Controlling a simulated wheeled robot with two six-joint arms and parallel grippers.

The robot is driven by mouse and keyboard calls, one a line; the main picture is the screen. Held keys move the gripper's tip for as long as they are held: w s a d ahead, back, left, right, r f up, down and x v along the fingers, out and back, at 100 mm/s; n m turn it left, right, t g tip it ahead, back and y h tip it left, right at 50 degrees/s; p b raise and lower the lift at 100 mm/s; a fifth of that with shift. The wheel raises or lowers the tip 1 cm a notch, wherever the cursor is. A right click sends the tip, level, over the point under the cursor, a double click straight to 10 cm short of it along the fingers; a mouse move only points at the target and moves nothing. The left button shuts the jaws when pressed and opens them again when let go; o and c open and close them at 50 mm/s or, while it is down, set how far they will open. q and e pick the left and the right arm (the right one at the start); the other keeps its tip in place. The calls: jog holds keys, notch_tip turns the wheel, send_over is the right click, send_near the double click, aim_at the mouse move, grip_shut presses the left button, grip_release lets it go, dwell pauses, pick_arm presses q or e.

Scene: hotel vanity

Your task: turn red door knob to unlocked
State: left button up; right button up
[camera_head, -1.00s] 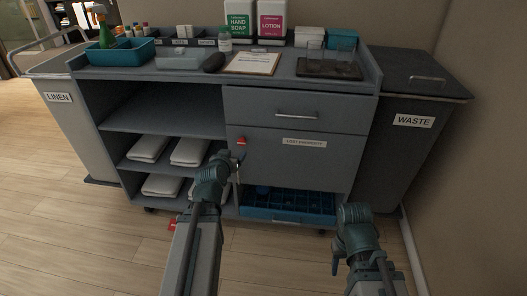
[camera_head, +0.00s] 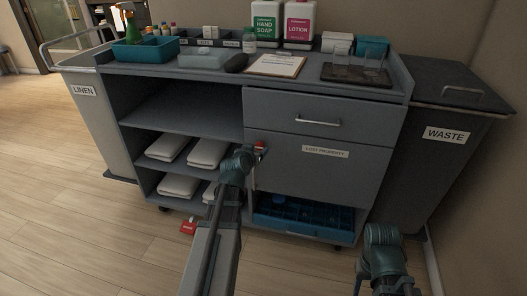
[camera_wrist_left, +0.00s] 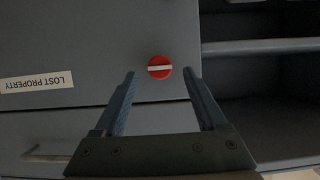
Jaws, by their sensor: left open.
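The red knob (camera_head: 261,145) is on the upper left of the grey lost property door (camera_head: 310,174). In the left wrist view the knob (camera_wrist_left: 160,67) is a red disc with a white bar lying nearly level across it. My left gripper (camera_head: 252,156) is at the knob in the head view, partly covering it. In the left wrist view my left gripper (camera_wrist_left: 159,78) is open, its two fingertips on either side of the knob's lower part with gaps visible. Contact cannot be told. My right gripper (camera_head: 366,268) hangs low at the right, away from the door; its jaws are unclear.
A drawer with a handle (camera_head: 318,122) is above the door, and a blue tray (camera_head: 300,227) below. Open shelves with folded white towels (camera_head: 168,148) are to the left. Linen (camera_head: 93,115) and waste (camera_head: 450,165) bins flank the cart. A red object (camera_head: 188,227) lies on the floor.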

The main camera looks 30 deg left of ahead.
aim_at(259, 147)
pick_arm(q)
jog(key=x, duration=0.3)
jog(key=shift+w+a+f+b, duration=0.1)
jog(key=shift+w+b, duration=0.1)
jog(key=shift+b, duration=0.2)
grip_shut()
